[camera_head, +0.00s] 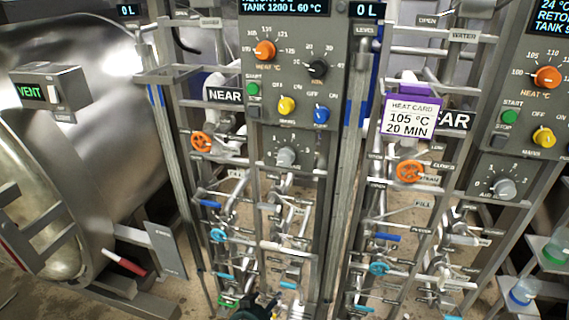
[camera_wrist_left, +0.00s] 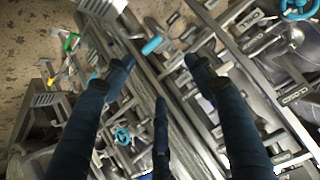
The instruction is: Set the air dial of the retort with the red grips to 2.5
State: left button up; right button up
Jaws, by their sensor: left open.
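A large steel retort (camera_head: 130,90) fills the left of the head view, with a red grip (camera_head: 124,263) low on its front. The panel beside it, marked NEAR, carries a grey dial (camera_head: 286,157) on a numbered scale; its pointer is too small to read. The panel at the right carries a similar grey dial (camera_head: 504,188), labelled AIR. My left gripper (camera_head: 258,307) is at the bottom edge of the head view, well below the NEAR dial and apart from it. In the left wrist view its dark fingers (camera_wrist_left: 158,72) are spread and empty. My right gripper is not seen.
Pipes and valves crowd the space below the panels, with orange handwheels (camera_head: 202,141) and blue ones (camera_head: 218,235). A steel post (camera_head: 338,190) stands between the two pipe racks. A purple-topped heat card (camera_head: 409,117) reads 105 °C, 20 MIN.

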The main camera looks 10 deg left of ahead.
pick_arm(q)
jog(key=w+r+t, duration=0.2)
jog(key=w+r, duration=0.3)
jog(key=r, duration=0.4)
jog(key=w+r+t, duration=0.2)
jog(key=w+r, duration=0.2)
jog(key=r, duration=0.5)
jog(key=t, duration=0.4)
send_near(284, 161)
jog(key=w, duration=0.5)
jog(key=w+p, duration=0.1)
jog(key=w, duration=0.4)
jog(key=shift+w+d+r, duration=0.15)
jog(key=shift+w, duration=0.15)
jog(key=shift+c, duration=0.2)
jog(key=c, duration=1.1)
